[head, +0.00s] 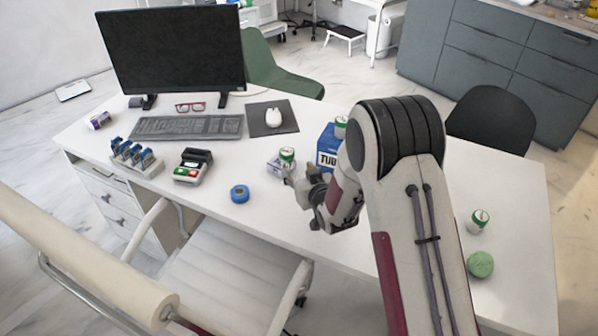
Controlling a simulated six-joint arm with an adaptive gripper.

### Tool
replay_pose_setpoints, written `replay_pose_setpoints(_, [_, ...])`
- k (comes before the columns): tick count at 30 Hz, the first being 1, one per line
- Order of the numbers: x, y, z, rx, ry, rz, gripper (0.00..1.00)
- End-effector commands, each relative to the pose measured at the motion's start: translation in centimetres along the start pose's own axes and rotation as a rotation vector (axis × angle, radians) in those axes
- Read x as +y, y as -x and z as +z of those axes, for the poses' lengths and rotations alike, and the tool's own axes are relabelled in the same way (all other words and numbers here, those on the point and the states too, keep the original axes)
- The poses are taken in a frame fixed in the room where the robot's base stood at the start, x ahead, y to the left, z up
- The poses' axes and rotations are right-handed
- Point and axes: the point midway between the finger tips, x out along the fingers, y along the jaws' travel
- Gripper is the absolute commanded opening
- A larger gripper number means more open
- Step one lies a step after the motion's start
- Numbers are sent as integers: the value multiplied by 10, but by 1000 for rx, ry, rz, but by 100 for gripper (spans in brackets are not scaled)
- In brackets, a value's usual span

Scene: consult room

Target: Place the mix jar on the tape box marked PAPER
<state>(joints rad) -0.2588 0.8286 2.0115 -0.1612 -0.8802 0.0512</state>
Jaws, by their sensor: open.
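A small white jar with a green lid and green band (287,156) stands upright, seemingly on top of a small white and lilac box (273,169) near the middle of the desk. The box's lettering is too small to read, and its right part is hidden by my gripper. My gripper (302,179) is open, just to the right of and in front of this jar, with one fingertip close to it. I cannot tell if they touch. Similar green and white jars show on the blue box (327,147) lettered "TUB" and at the desk's right (478,221).
A blue tape roll (240,194), a card terminal (192,166), a rack of blue items (134,157), a keyboard (187,127) and a mouse (274,117) occupy the left of the white desk (225,225). A green round object (480,265) lies at the right.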

Motion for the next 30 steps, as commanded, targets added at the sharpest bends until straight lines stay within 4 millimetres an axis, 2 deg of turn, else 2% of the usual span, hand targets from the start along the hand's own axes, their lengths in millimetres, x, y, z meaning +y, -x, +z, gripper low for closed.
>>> replay_pose_setpoints(20, [1, 1, -2, -3, 0, 2, 45])
replay_pose_setpoints(26, [10, 12, -16, -22, -1, 19, 45])
replay_pose_setpoints(30, [20, 28, -33, -50, -4, 42, 45])
